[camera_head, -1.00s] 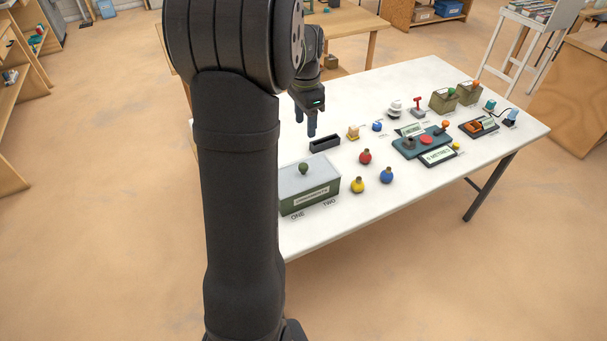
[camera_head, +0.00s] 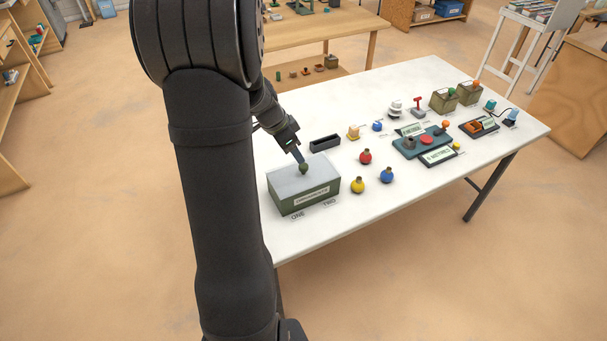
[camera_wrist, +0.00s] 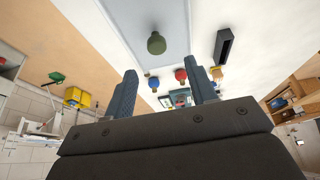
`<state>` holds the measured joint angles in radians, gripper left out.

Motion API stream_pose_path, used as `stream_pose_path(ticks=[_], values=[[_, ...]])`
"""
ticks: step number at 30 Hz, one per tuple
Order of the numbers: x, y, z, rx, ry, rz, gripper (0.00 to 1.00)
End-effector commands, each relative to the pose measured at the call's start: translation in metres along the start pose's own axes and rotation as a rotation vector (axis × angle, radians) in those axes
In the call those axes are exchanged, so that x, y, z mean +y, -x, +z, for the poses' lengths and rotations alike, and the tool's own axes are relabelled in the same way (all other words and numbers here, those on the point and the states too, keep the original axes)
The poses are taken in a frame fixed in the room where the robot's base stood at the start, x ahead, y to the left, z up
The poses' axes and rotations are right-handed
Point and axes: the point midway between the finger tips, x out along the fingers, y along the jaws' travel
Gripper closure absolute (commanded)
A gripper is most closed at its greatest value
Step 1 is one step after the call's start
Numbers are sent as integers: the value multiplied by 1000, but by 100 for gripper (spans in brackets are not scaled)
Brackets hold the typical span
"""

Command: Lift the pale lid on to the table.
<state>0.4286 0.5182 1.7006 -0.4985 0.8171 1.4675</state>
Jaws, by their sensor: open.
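The pale lid (camera_head: 287,181) lies on top of a green box (camera_head: 304,199) with a white label, at the near left of the white table (camera_head: 345,222). A dark green round knob (camera_head: 304,169) stands up from the lid. My gripper (camera_head: 299,159) is just above and behind the knob, with its fingers pointing down toward it. In the wrist view the open fingers (camera_wrist: 162,88) show with nothing between them. There the knob (camera_wrist: 156,43) is ahead of the fingertips, on the pale lid (camera_wrist: 130,18). I cannot tell whether a finger touches the knob.
A black open tray (camera_head: 325,143) lies behind the box. Red (camera_head: 365,156), yellow (camera_head: 357,185) and blue (camera_head: 386,175) balls stand to its right. A teal panel (camera_head: 420,143) and other small items fill the right side. The table's front middle is clear.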

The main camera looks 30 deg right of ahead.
Motion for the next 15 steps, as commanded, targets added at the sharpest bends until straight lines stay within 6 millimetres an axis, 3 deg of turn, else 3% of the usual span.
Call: stream_pose_path(ticks=[3, 15], values=[[1, -20, 0, -1, -1, 2, 49], [3, -51, 1, -2, 0, 3, 49]])
